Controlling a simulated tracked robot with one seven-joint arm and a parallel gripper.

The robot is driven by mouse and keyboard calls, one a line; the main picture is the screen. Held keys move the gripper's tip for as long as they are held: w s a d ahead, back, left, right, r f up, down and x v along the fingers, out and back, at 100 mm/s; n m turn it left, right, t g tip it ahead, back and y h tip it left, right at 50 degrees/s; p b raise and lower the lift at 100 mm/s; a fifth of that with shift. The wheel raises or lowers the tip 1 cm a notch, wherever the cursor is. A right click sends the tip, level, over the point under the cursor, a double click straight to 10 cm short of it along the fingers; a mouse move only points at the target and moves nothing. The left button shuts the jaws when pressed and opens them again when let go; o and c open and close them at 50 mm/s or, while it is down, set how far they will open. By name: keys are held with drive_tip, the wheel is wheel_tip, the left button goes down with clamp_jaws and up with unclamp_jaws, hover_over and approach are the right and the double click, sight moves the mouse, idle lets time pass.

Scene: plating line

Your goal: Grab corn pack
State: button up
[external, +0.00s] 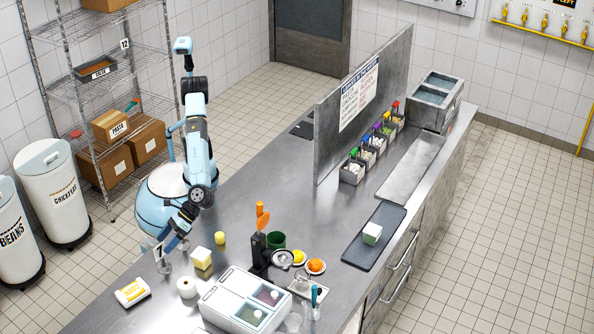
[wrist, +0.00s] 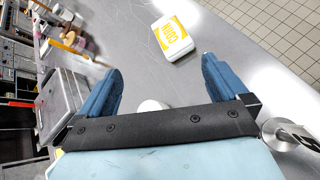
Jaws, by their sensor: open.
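The corn pack (external: 131,292) is a white, yellow-labelled pack lying flat at the near left of the steel counter. In the wrist view the corn pack (wrist: 175,38), marked CORN, lies beyond my fingertips, apart from them. My gripper (wrist: 162,66) is open, its two blue fingers spread wide with nothing held between them. In the external view my gripper (external: 172,241) is over the counter's left edge, behind the pack; its fingers are hard to make out there.
A number 7 stand (external: 158,250) is close to my gripper. A white roll (external: 187,288), a yellow-and-white block (external: 202,258) and a white two-bin unit (external: 245,302) stand right of the pack. The counter around the pack is clear.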

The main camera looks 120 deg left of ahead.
drive_tip(key=s+d+f+n+g+h, duration=0.1)
drive_tip(key=s+d+f+n, duration=0.15)
drive_tip(key=d, duration=0.25)
drive_tip(key=s+d+f+n+g, duration=0.1)
drive_tip(key=d+f, duration=0.3)
drive_tip(key=d, duration=0.2)
approach(133, 289)
drive_tip(key=x, duration=0.3)
drive_tip(key=shift+d, duration=0.15)
drive_tip(key=shift+m, duration=0.25)
drive_tip(key=shift+x, duration=2.55)
drive_tip(key=c, duration=1.1)
